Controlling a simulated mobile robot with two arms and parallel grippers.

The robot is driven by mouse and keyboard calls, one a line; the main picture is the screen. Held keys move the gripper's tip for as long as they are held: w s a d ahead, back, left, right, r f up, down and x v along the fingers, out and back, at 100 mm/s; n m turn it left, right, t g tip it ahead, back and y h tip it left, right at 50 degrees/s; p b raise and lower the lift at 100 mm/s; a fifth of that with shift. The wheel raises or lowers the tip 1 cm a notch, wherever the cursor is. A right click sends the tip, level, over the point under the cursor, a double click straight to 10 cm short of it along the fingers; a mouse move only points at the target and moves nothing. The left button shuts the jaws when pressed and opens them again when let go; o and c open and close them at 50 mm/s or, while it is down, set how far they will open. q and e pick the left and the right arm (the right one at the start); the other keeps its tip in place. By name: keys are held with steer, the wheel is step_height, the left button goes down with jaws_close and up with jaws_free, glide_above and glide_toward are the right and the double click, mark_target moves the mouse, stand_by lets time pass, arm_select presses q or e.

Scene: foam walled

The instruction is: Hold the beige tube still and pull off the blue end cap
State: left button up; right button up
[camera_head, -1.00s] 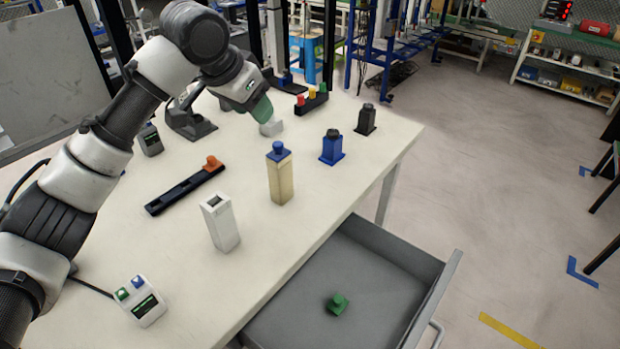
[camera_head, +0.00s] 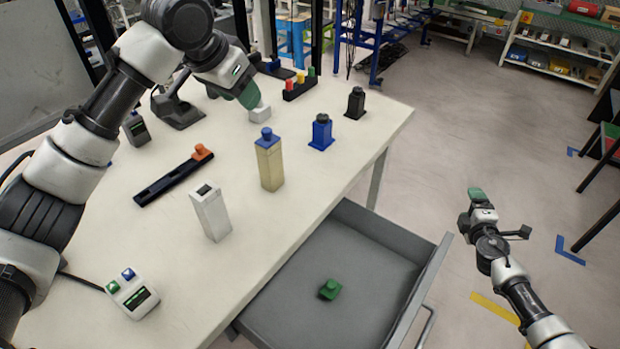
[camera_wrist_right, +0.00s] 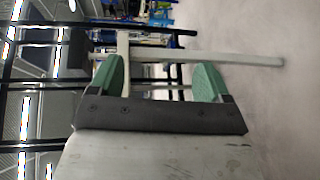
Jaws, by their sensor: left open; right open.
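The beige tube (camera_head: 270,168) stands upright on the table, with the blue end cap (camera_head: 267,135) seated on its top. My left gripper (camera_head: 249,97) is above the table behind the tube, apart from it, beside a small white block; its green fingers are seen from the side. My right gripper (camera_head: 476,194) is off the table to the right, over the floor, far from the tube. In the right wrist view its two green fingers (camera_wrist_right: 160,82) are spread apart with nothing between them.
A dark rail (camera_head: 170,178) lies left. The open drawer (camera_head: 385,250) holds a green cap (camera_head: 330,289).

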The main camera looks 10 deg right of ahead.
steer(key=w+a+r+n+t+y, duration=0.2)
steer(key=w+a+r+n+y, duration=0.1)
steer(key=a+r+n, duration=0.4)
steer(key=w+a+r+n+t+y, duration=0.2)
steer(key=w+a+r+n+y, duration=0.15)
steer(key=r, duration=0.55)
steer(key=n+g+y, duration=0.7)
steer(key=n+y, duration=0.4)
steer(key=n, duration=0.8)
glide_toward(276, 162)
steer(key=shift+w+a+r, duration=0.1)
steer(key=shift+w+a, duration=0.4)
steer(key=shift+a, duration=0.2)
steer(key=x, duration=1)
steer(key=shift+w+d, duration=0.1)
steer(key=shift+w, duration=0.1)
